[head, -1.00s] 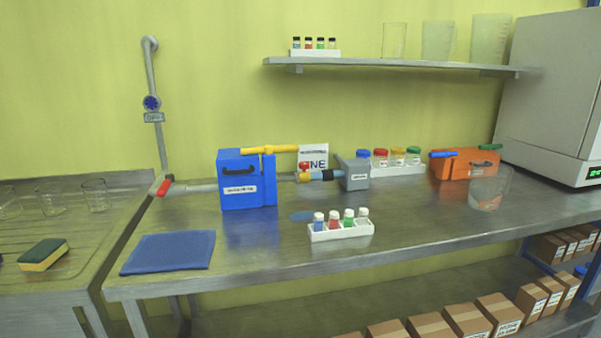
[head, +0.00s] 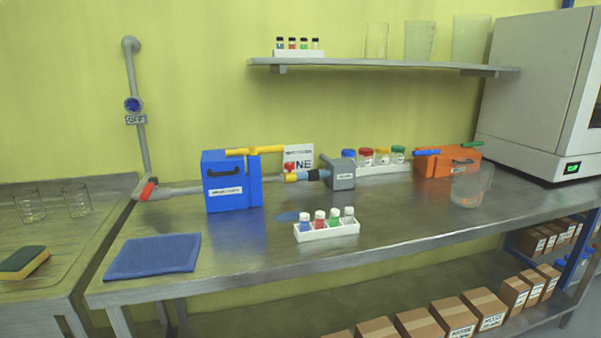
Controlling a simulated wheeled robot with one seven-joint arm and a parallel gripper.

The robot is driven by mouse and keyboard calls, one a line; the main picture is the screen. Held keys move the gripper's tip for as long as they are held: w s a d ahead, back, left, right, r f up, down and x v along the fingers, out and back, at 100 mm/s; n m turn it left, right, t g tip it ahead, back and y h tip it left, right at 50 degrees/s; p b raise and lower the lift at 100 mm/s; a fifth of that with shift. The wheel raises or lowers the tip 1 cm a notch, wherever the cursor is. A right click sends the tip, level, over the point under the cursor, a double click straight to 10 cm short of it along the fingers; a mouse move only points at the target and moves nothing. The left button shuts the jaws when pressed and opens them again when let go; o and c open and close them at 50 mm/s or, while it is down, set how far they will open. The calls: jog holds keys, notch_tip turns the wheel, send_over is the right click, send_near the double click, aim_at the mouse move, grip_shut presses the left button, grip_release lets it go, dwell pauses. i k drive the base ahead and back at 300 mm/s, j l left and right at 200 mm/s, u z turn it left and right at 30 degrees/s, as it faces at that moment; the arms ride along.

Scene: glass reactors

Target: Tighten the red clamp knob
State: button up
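A small red knob (head: 289,167) sits on top of a yellow coupling (head: 291,177) on the pipe, at mid-height in the head view. The yellow coupling joins a light blue section (head: 308,175), which leads right to a grey box (head: 341,174). A blue box (head: 229,185) with a yellow lever (head: 255,151) stands on the pipe to the left. A red valve handle (head: 148,190) is at the pipe's left end. A small blue puddle (head: 287,217) lies on the bench in front of the coupling. My gripper is not in view.
A white rack (head: 327,232) of small bottles stands in front of the pipe, near the puddle. A blue cloth (head: 152,257) lies front left. A glass beaker (head: 470,187) and orange box (head: 446,163) stand right. The bench front between rack and cloth is clear.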

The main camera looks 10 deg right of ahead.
aim_at(289, 167)
jog(key=i+l+z, duration=0.15)
jog(key=i+z, duration=0.2)
jog(key=i, duration=0.2)
jog(key=i+z, duration=0.35)
jog(key=i, duration=0.2)
